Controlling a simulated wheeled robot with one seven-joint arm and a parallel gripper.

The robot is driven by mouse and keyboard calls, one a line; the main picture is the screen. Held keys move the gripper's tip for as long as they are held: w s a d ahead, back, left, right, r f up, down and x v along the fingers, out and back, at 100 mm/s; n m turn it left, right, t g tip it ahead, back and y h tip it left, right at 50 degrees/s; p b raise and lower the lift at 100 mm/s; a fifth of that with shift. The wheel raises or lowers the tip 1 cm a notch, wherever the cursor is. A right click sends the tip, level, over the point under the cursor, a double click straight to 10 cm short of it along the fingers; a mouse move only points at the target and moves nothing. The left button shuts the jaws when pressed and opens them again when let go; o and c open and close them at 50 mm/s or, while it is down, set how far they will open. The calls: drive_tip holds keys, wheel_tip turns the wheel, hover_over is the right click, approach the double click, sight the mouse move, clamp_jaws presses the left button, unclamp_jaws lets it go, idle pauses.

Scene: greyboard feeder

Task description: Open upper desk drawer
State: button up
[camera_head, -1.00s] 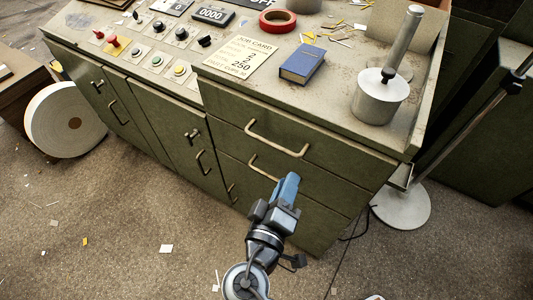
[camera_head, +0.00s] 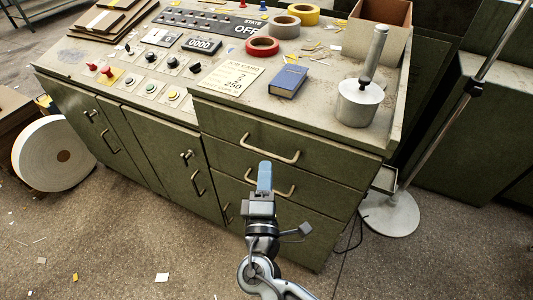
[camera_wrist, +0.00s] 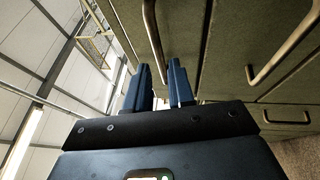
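The desk's upper drawer (camera_head: 232,122) is shut, flush with the green front. Its bent metal handle (camera_head: 270,153) also shows in the wrist view (camera_wrist: 151,25), its end lying in line with the gap between my fingers. My gripper (camera_head: 264,178) points at the desk front, with its blue fingertips just below the upper handle in the head view. In the wrist view my two blue fingers (camera_wrist: 160,84) stand apart with a narrow gap. I cannot tell whether they touch the handle. The second drawer's handle (camera_head: 270,188) is partly hidden behind my gripper.
The desk top (camera_head: 213,89) holds a blue book (camera_head: 288,81), tape rolls, a job card and a metal weight (camera_head: 360,101). A round stand base (camera_head: 390,215) is right of the desk. A white roll (camera_head: 45,155) stands at left. The floor in front is mostly clear.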

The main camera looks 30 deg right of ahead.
sight(267, 154)
drive_tip(key=p+x, duration=0.1)
drive_tip(key=x, duration=0.5)
clamp_jaws()
idle(0.4)
